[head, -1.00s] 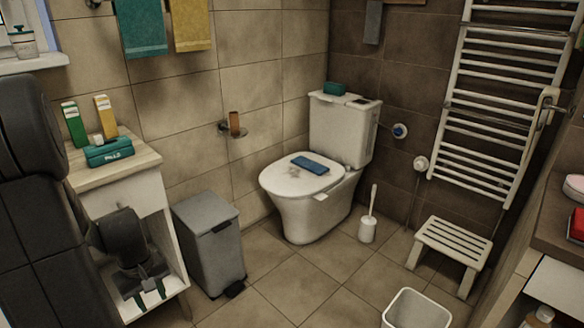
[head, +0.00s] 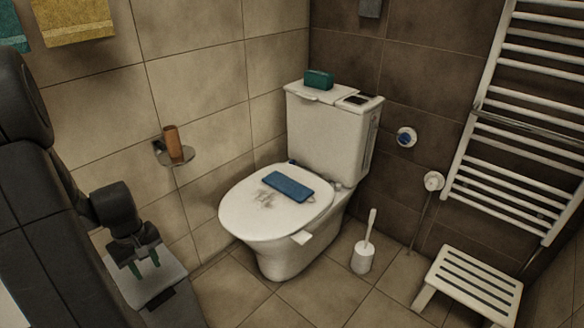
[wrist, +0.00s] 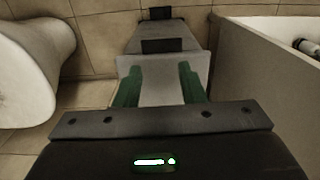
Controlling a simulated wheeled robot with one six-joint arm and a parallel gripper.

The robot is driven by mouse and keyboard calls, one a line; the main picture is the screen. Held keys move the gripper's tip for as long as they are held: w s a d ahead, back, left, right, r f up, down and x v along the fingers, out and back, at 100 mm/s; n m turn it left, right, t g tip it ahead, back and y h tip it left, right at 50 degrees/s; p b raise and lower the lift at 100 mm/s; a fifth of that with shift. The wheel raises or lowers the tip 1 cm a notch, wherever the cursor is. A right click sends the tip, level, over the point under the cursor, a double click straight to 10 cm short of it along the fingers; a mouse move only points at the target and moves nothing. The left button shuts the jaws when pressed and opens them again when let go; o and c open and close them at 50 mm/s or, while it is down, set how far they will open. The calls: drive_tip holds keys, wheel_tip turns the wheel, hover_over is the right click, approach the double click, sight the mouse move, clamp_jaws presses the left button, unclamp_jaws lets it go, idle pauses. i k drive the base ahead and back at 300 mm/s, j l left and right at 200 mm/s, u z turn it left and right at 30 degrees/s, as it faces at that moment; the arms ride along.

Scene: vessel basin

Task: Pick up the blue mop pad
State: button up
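The blue mop pad (head: 288,186) lies flat on the closed white toilet lid (head: 245,205), beside a greyish smudge. My gripper (head: 147,268) is at the lower left in the head view, above the grey bin and well to the left of the pad. In the wrist view my gripper (wrist: 157,88) has its two green fingers apart with nothing between them. The pad does not show in the wrist view.
A teal box (head: 318,79) stands on the toilet tank. A toilet brush (head: 364,250) and a white slatted stool (head: 470,285) stand right of the toilet. The grey bin (wrist: 160,38) is below my gripper. A wall holder with a brown cup (head: 173,143) is left of the toilet.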

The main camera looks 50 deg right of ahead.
sight(297, 192)
drive_tip(key=i+l, duration=0.1)
drive_tip(key=l, duration=0.5)
drive_tip(key=i+l, duration=0.1)
drive_tip(key=l, duration=1.1)
drive_tip(key=i+l, duration=0.15)
drive_tip(key=l, duration=1.1)
